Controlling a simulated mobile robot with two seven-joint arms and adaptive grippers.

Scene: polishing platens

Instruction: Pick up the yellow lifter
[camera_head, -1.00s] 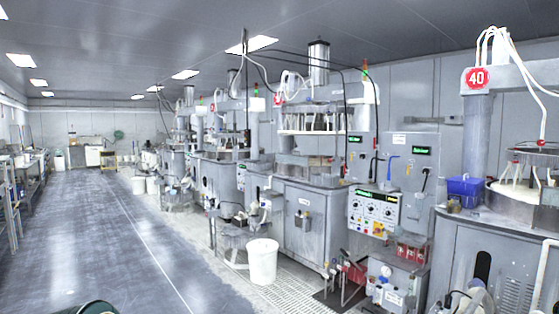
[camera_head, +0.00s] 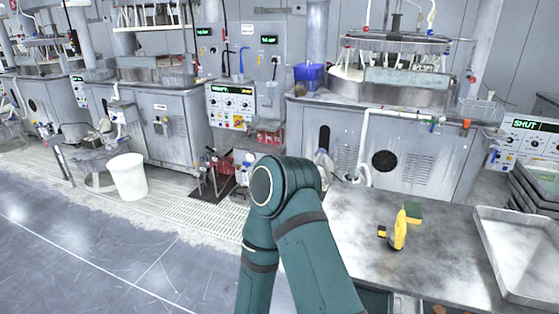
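The yellow lifter (camera_head: 400,230) is on the grey metal table (camera_head: 360,222), right of the picture's middle. It has a yellow body with a small black part on its left side. A green block (camera_head: 413,212) is right behind it; I cannot tell whether the two touch. One of my arms rises from the bottom middle, bent at a dark green elbow, just left of the table. Neither of my grippers shows in this view.
A metal tray (camera_head: 478,222) lies on the table to the right of the lifter. Stacked dark trays (camera_head: 535,185) stand at the far right. Polishing machines (camera_head: 385,135) line the back. A white bucket (camera_head: 128,178) stands on the floor at the left, where the floor is open.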

